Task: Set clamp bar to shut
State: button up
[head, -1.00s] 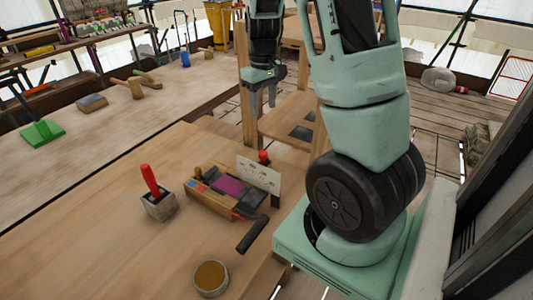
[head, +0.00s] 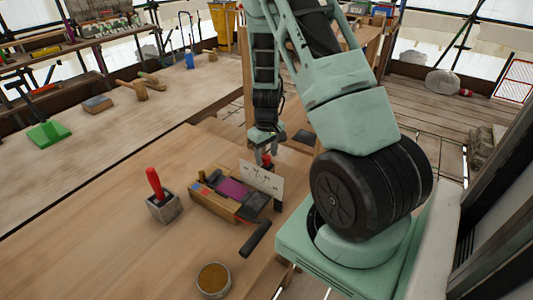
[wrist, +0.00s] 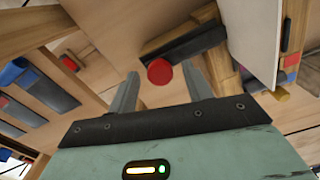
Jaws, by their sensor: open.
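A wooden clamp device (head: 215,203) with a purple pad sits on the workbench. A white card (head: 261,180) with dark markings stands upright at its far right side. A red round knob (wrist: 159,71) shows in the wrist view beside a dark bar (wrist: 190,43), which looks like the clamp bar; whether it is shut I cannot tell. In the head view the knob (head: 267,160) is partly hidden behind the card and my fingers. My gripper (head: 265,155) is open, pointing down just above the knob. In the wrist view the knob lies between my fingertips (wrist: 160,76), with no visible grip on it.
A black handle (head: 256,238) sticks out at the device's near right. A red-handled tool in a grey block (head: 162,205) stands to the left, and a round tin (head: 213,280) is in front.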

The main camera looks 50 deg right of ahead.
jog(key=shift+f, duration=0.2)
grip_shut()
send_near(251, 181)
notch_tip(251, 181, down, 5)
jog(key=shift+f+b, duration=0.15)
jog(key=shift+b, duration=0.2)
grip_release()
jog(key=shift+a, duration=0.15)
